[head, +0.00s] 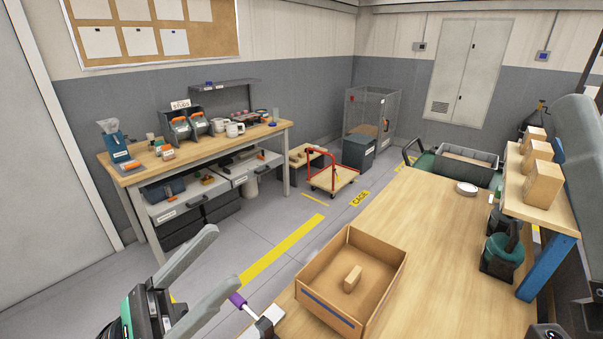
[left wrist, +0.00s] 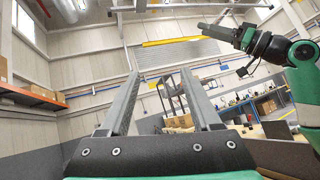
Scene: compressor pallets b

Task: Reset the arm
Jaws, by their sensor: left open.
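My left gripper (head: 222,258) is at the lower left of the head view, left of the wooden box on the near table. Its two grey fingers are spread apart with nothing between them. In the left wrist view the same gripper (left wrist: 160,80) shows both fingers wide apart, pointing up toward the far wall and ceiling. My other arm shows at the upper right of the left wrist view, with its right gripper (left wrist: 222,28) seen from the side, so its opening cannot be made out. A grey part at the right edge of the head view appears to be mine.
The wooden box (head: 386,280) on the near table (head: 450,235) holds a small block (head: 352,278). A purple-handled tool (head: 240,302) lies close to the left gripper. A raised shelf (head: 535,207) with several cartons stands at the right. The table's middle is clear.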

